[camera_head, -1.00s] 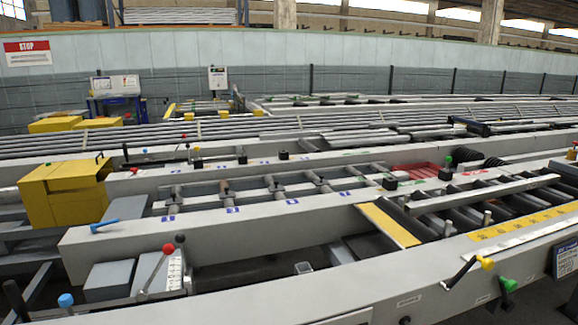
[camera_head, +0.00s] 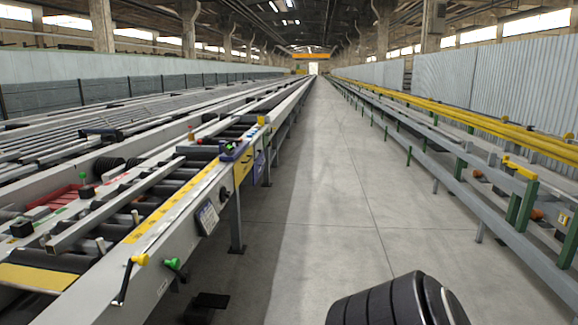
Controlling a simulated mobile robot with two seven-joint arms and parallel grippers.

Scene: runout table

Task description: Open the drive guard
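I cannot make out a drive guard for certain in this view. A yellow panel (camera_head: 243,169) sits on the side of the runout table (camera_head: 160,262); I cannot tell whether it is a guard. A lever with a yellow knob (camera_head: 140,259) and a green knob (camera_head: 173,264) stick out of the table's near side. Neither of my grippers shows. A dark rounded part at the bottom right looks like a piece of my own arm.
A wide grey floor aisle (camera_head: 320,190) runs clear into the distance. On the right stands a long rack with yellow rails (camera_head: 480,125) and green posts (camera_head: 521,205). A table leg (camera_head: 236,225) stands at the aisle's left edge. A small dark plate (camera_head: 208,300) is low beside the table.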

